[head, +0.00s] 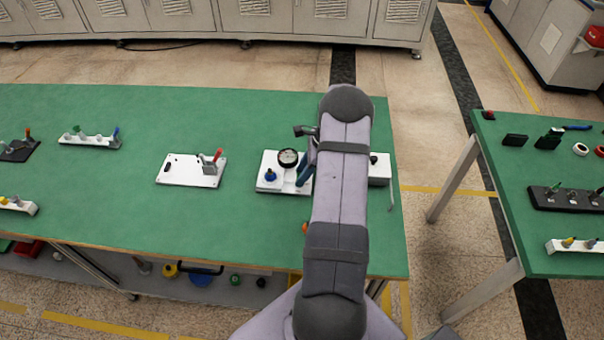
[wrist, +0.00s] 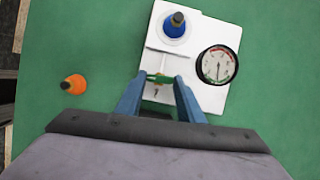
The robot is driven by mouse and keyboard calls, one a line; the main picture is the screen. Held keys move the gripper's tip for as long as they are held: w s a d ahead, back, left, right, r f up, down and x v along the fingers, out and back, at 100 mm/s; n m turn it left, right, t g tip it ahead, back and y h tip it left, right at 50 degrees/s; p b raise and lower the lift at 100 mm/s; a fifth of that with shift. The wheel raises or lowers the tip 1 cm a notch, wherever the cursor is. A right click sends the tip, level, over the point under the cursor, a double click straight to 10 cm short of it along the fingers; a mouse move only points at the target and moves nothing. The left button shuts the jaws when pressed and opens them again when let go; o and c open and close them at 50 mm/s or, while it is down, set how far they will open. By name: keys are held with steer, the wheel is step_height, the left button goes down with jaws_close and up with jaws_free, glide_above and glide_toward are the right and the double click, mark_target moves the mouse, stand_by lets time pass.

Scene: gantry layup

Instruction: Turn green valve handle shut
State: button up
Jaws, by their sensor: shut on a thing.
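The green valve handle (wrist: 160,78) shows in the wrist view on a white panel (wrist: 222,105). My gripper (wrist: 160,80) has its two blue fingers closed on the handle, one on each side. In the head view my gripper (head: 303,172) reaches the panel (head: 268,186) from the right, and my arm hides the handle there. The panel also carries a round dial gauge (wrist: 217,65) and a blue knob (wrist: 174,25). The gauge (head: 288,157) and the blue knob (head: 270,174) also show in the head view.
An orange cone-shaped piece (wrist: 74,84) stands on the green table (head: 120,215) beside the panel. A white plate with a red-tipped lever (head: 190,172) lies to the left, with bare table between. A white box (head: 379,172) sits right of my arm.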

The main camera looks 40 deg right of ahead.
steer(key=n+b, duration=0.1)
steer(key=n, duration=0.1)
steer(key=n+g+b, duration=0.1)
steer(key=n, duration=0.1)
steer(key=shift+w+d+f+y+b, duration=0.15)
steer(key=shift+w+f+y+b, duration=0.05)
steer(key=shift+y+b, duration=0.2)
steer(key=n, duration=0.1)
steer(key=n+g+b, duration=0.1)
steer(key=n, duration=0.1)
steer(key=n+g+b, duration=0.1)
steer(key=shift+w, duration=0.25)
steer(key=n+g+b, duration=0.1)
steer(key=n, duration=0.3)
steer(key=shift+w+r, duration=0.1)
steer(key=shift+w, duration=0.05)
steer(key=shift+w+r+n+g+h+b, duration=0.1)
steer(key=shift+n+g+h+b, duration=0.35)
steer(key=shift+n, duration=0.85)
steer(key=shift+n+g, duration=0.35)
steer(key=shift+n, duration=0.15)
steer(key=o, duration=1.1)
steer(key=shift+c, duration=0.2)
